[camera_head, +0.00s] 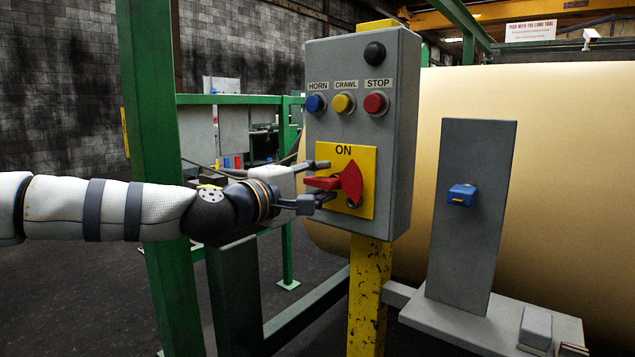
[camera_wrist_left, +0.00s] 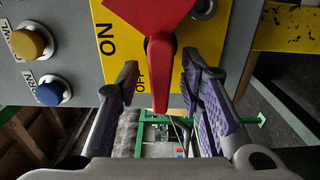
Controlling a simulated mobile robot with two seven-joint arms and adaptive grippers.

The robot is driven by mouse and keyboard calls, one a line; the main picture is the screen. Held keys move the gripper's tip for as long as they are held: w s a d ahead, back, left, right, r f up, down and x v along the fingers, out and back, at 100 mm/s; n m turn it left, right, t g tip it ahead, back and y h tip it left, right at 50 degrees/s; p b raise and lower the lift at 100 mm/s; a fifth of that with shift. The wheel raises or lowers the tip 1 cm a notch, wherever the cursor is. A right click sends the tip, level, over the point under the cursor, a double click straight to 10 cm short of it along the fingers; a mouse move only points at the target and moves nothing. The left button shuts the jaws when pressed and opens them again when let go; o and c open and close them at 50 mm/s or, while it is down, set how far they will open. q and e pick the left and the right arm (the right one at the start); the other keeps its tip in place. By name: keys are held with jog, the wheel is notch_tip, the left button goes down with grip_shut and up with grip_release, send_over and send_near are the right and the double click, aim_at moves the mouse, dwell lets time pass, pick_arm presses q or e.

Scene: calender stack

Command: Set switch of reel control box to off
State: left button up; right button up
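The reel control box (camera_head: 399,150) is a grey upright box. Its red rotary switch (camera_head: 349,182) sits on a yellow plate (camera_head: 364,206) with "ON" printed at the top. The switch's lever points left in the head view. In the left wrist view, the red switch (camera_wrist_left: 160,62) has its tip beside the "OFF" lettering. My left gripper (camera_head: 324,181) is open at the left of the switch. Its fingers also show in the left wrist view (camera_wrist_left: 158,82), one on each side of the lever, with gaps between. My right gripper is out of view.
Blue, yellow and red buttons (camera_head: 342,104) and a black knob (camera_head: 374,52) sit above the switch. A grey panel with a blue part (camera_head: 462,195) stands at the right, before a large tan roll (camera_head: 570,180). A green post (camera_head: 150,110) stands behind my left arm.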

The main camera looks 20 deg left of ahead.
pick_arm(q)
jog(key=v, duration=1.2)
jog(key=s+d+f+m+g, duration=0.2)
jog(key=d+f+g, duration=0.1)
jog(key=f, duration=0.7)
jog(key=s+d+f+m+g, duration=0.1)
jog(key=d+f+m+g, duration=0.2)
jog(key=f, duration=0.8)
jog(key=s+d+f+m+g+y, duration=0.1)
jog(key=s+f+g, duration=0.1)
jog(key=s+f, duration=0.4)
jog(key=s+d+f+g+y, duration=0.1)
jog(key=s+f+g, duration=0.2)
jog(key=f, duration=0.5)
jog(key=s+a+f+m+g+y, duration=0.1)
jog(key=s+f, duration=0.3)
jog(key=s, duration=0.5)
jog(key=s+a+f+m+g+y, duration=0.1)
jog(key=s+a+f+m+g, duration=0.2)
jog(key=s, duration=0.7)
jog(key=s+a+f+m+g+y, duration=0.2)
jog(key=s+a+f+m+g, duration=0.1)
jog(key=s+f, duration=0.4)
jog(key=s+g, duration=0.1)
jog(key=s, duration=0.2)
jog(key=shift+f+m, duration=0.25)
jog(key=shift+m, duration=0.15)
